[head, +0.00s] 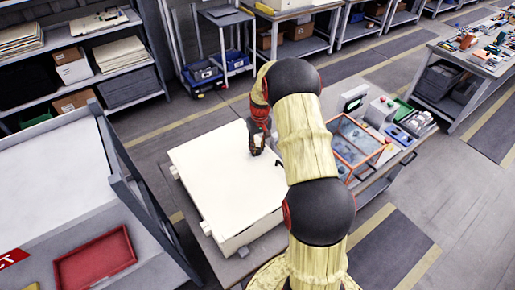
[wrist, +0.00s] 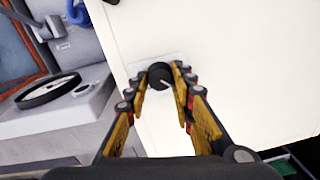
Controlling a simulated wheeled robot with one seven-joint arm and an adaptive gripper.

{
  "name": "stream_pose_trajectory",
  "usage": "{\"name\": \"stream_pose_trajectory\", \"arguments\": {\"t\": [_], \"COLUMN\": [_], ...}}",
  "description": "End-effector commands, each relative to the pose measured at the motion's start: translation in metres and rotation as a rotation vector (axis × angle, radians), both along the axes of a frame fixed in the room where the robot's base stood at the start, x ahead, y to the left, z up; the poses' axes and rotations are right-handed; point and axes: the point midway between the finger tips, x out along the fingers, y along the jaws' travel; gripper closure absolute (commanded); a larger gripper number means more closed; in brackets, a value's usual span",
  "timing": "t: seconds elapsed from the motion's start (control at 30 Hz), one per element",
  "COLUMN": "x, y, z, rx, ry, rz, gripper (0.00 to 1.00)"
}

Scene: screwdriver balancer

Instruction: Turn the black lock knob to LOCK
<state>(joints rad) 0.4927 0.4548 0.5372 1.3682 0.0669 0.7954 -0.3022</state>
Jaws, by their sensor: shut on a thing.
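The black lock knob (wrist: 160,75) shows in the wrist view on a light plate on the face of a cream-white cabinet (wrist: 225,45). My gripper (wrist: 163,83) is shut on the knob, with one fingertip on each side of it. A light mark shows on the knob's face; I cannot read any lettering on the plate. In the head view the cabinet (head: 215,180) lies below my arm, and my gripper (head: 256,148) reaches its top near the right edge. The knob is hidden there.
Right of the cabinet are a red-framed clear box (head: 355,140) and a bench with small devices (head: 400,120). A round dial (wrist: 48,90) is at the left of the wrist view. A red tray (head: 95,257) lies at lower left. Shelves stand behind.

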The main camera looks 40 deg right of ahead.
Motion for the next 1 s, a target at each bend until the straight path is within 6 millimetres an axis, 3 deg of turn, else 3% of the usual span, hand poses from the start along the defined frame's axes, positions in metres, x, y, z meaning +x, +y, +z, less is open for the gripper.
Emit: {"name": "stream_pose_trajectory", "arguments": {"t": [0.07, 0.1, 0.4, 0.77, 1.0], "x": [0.001, 0.001, 0.000, 0.000, 0.001], "y": [0.000, 0.000, 0.000, 0.000, -0.003], "z": [0.001, 0.001, 0.000, 0.003, 0.039], "rx": [-0.001, -0.001, 0.000, 0.000, -0.003], "ry": [-0.002, -0.002, -0.001, -0.002, -0.005], "rz": [0.001, 0.001, 0.000, -0.001, 0.000], "gripper": [1.00, 0.74, 0.57, 0.57, 0.57]}}
